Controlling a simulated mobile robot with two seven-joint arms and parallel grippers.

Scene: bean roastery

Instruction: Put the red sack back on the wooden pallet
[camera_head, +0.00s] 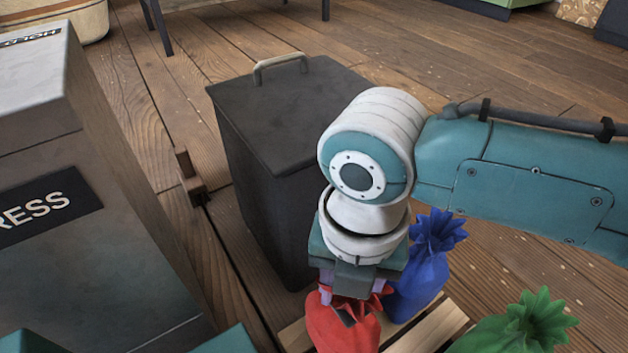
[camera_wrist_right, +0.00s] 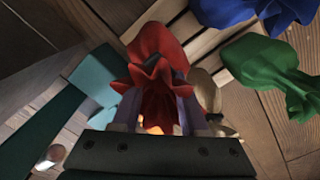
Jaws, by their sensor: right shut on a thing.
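The red sack (camera_head: 340,328) hangs upright below my right gripper (camera_head: 352,292), which is shut on its gathered neck. It also shows in the right wrist view (camera_wrist_right: 155,55), with the neck between the fingers (camera_wrist_right: 157,118). The wooden pallet (camera_head: 437,324) lies under and around the sack in the head view, and its pale slats show in the wrist view (camera_wrist_right: 180,38). I cannot tell whether the sack's base touches the slats; its lower part is cut off by the head view's bottom edge. My left gripper is not in view.
A blue sack (camera_head: 418,288) stands on the pallet right beside the red one. A green sack (camera_head: 525,325) is farther right. A tan sack (camera_wrist_right: 207,92) shows near the right finger. A dark lidded bin (camera_head: 265,170) stands behind; a grey cabinet (camera_head: 90,250) is left.

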